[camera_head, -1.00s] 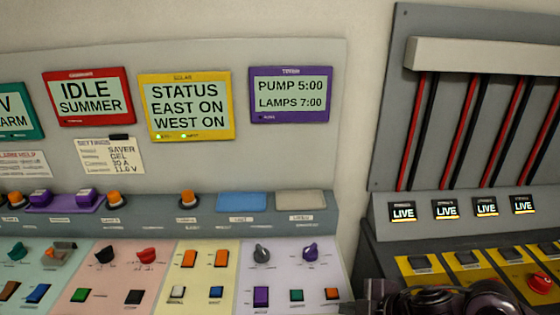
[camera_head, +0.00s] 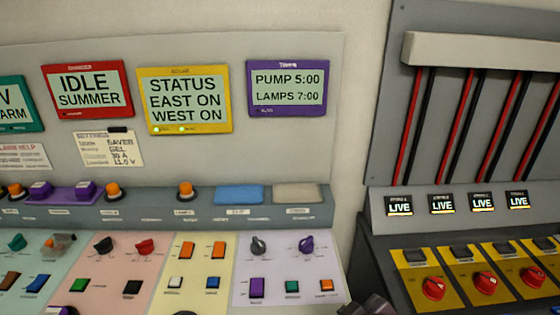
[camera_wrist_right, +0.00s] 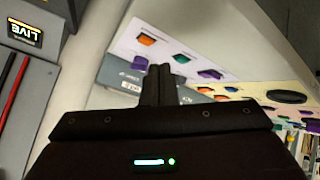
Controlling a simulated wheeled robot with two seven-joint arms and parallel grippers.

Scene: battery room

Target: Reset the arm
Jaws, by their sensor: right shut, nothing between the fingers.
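My right gripper (camera_wrist_right: 155,85) shows in the right wrist view with its two dark fingers together and nothing between them. Past the fingertips are the pale control panel and its grey ledge, seen tilted. In the head view only a dark part of my right arm shows at the bottom edge, right of the purple switch section. My left gripper is not in view.
The wall panel carries a red IDLE SUMMER display (camera_head: 88,91), a yellow status display (camera_head: 184,99) and a purple timer display (camera_head: 287,88). Knobs and switches fill the sloped desk below. At right, red knobs (camera_head: 434,288) sit under several LIVE displays (camera_head: 399,204).

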